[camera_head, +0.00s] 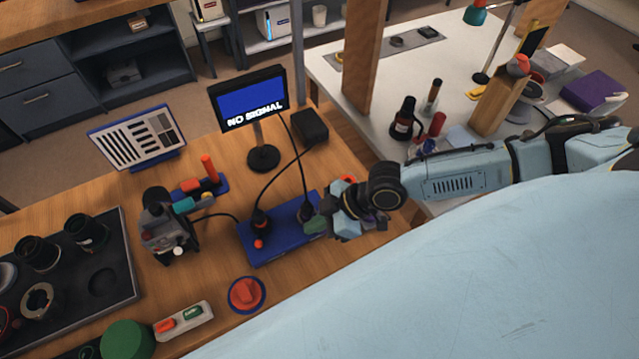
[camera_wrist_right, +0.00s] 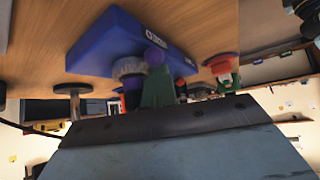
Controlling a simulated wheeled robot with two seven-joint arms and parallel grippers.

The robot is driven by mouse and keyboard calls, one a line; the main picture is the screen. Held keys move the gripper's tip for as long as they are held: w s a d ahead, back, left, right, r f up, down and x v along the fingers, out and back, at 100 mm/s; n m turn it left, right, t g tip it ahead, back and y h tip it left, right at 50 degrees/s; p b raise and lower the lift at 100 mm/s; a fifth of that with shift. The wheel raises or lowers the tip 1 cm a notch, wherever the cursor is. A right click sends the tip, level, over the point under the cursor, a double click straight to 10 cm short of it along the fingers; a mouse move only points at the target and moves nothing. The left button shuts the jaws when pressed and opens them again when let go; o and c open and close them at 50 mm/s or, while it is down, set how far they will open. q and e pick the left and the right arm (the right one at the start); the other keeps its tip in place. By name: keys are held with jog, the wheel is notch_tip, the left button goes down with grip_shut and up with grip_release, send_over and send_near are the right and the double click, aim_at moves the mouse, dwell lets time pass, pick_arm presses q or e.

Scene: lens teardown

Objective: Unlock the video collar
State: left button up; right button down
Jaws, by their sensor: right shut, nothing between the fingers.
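A blue box (camera_head: 280,245) lies on the wooden bench. Two dark plugs with cables stand on it; the left one (camera_head: 262,222) has a red-orange part beside its base, and the right one (camera_head: 306,211) is close to my right gripper. I cannot tell which carries the video collar. My right gripper (camera_head: 318,225) is shut and empty, at the box's right end. In the right wrist view, a grey ribbed collar (camera_wrist_right: 128,68) sits against the blue box (camera_wrist_right: 95,50), beside a green, purple-tipped piece. Whether the gripper touches the collar is unclear. My left gripper is out of view.
A monitor (camera_head: 248,100) reading "NO SIGNAL" stands behind the box. A microscope-like device (camera_head: 165,225) stands to the left. A red knob (camera_head: 247,294) is in front. A dark tray (camera_head: 115,285) holds lens parts. A black block (camera_head: 310,126) lies behind.

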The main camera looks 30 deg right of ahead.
jog(key=shift+w+a+r, duration=0.1)
jog(key=shift+w+a, duration=0.05)
jog(key=shift+w, duration=0.05)
jog(key=a+p, duration=0.2)
jog(key=a+r+p, duration=0.1)
jog(key=shift+w+a, duration=0.35)
jog(key=w+v, duration=0.1)
jog(key=v, duration=0.8)
jog(key=shift+d+r+b, duration=0.15)
jog(key=shift+d+b, duration=0.25)
jog(key=shift+d, duration=0.15)
jog(key=shift+w, duration=0.2)
